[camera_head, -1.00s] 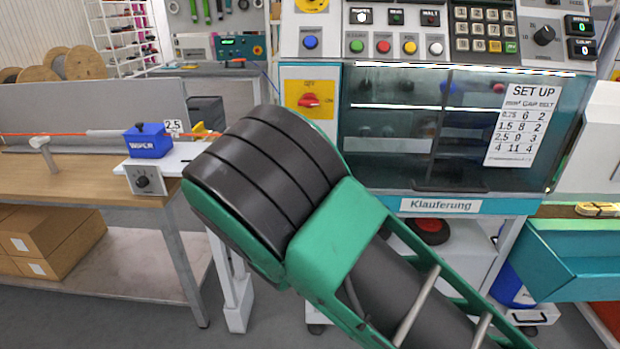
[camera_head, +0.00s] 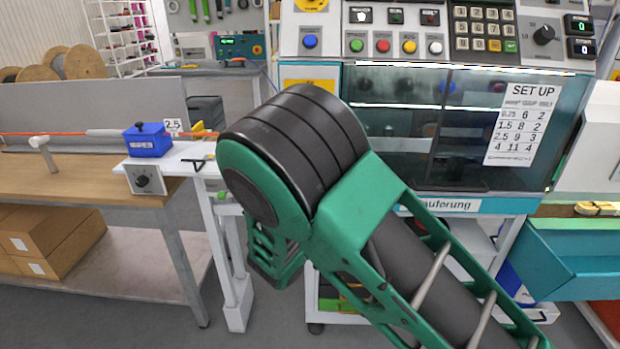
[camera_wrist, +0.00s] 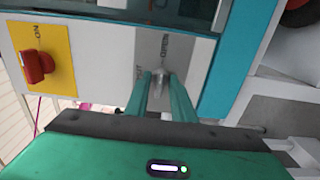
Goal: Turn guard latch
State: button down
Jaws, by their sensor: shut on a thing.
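The guard latch (camera_wrist: 160,73) is a small grey metal handle on a grey plate with OPEN lettering and a second, partly hidden word, seen in the wrist view. My gripper (camera_wrist: 161,82) has its two green fingers closed around the latch. The fingers cover part of it, so its exact angle is hard to tell. In the head view my arm hides both the latch and my gripper. The machine's dark see-through guard (camera_head: 440,125) is behind my arm.
A red rotary switch on a yellow plate (camera_wrist: 35,67) is left of the latch in the wrist view. A wooden bench (camera_head: 85,185) with a blue clamp block (camera_head: 147,140) stands at left. A teal bin (camera_head: 575,260) is at lower right.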

jog(key=shift+d+f, duration=0.2)
jog(key=c, duration=1.8)
grip_release()
jog(key=shift+c, duration=0.2)
jog(key=shift+a+r, duration=0.1)
jog(key=s, duration=1)
jog(key=shift+s+a, duration=0.15)
jog(key=shift+s, duration=0.2)
